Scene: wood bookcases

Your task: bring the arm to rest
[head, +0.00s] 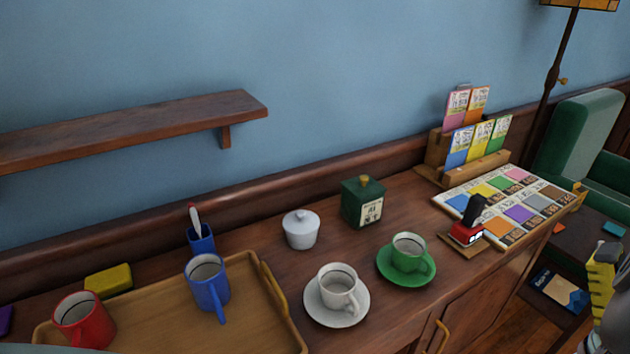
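What looks like part of my gripper (602,275), yellow with a grey link below it, shows at the right edge. It is cut off by the frame. It is to the right of the wooden cabinet top (385,215), over the darker area by the floor. Its fingertips cannot be made out clearly, so I cannot tell whether it is open or shut, or whether anything is in it.
The cabinet bears a wooden tray (262,322) with red (84,320) and blue (207,285) mugs, white (337,288) and green (408,252) cups on saucers, a sugar bowl (301,230), green tin (363,202), stamp (467,232), colour chart (505,205) and card rack (470,150). A green armchair (580,130) stands right.

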